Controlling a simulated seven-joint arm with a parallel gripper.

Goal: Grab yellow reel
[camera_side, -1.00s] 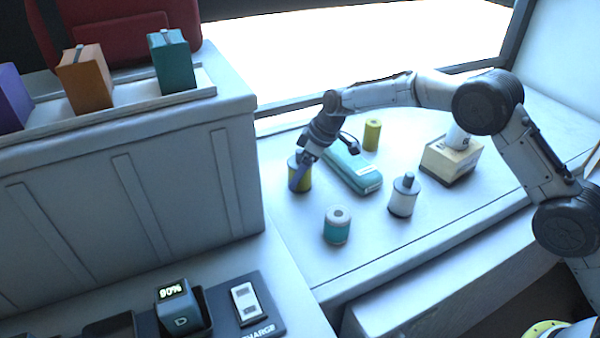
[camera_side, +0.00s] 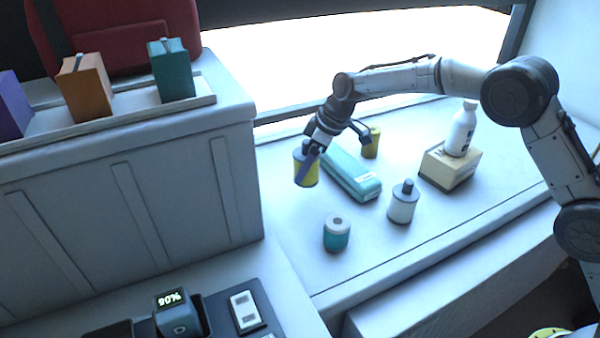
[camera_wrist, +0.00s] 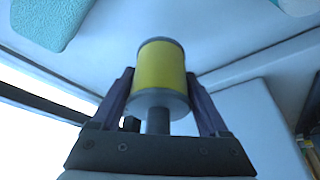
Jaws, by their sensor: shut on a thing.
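The yellow reel (camera_side: 305,170) has a yellow band and grey ends. It is between the fingers of my gripper (camera_side: 307,163) in the side view, at the left of the bench top. The wrist view also shows the reel (camera_wrist: 162,66), with a dark stub pointing toward my palm. Both purple fingers press on its sides, so my gripper (camera_wrist: 161,86) is shut on it. The reel appears to be a little above the bench. One finger hides part of it in the side view.
A teal case (camera_side: 350,172) lies just right of the reel. A smaller yellow cylinder (camera_side: 371,145) stands behind it. A teal-and-white reel (camera_side: 336,235), a white reel with a dark knob (camera_side: 403,204) and a box (camera_side: 449,168) bearing a white bottle (camera_side: 461,130) stand nearby.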

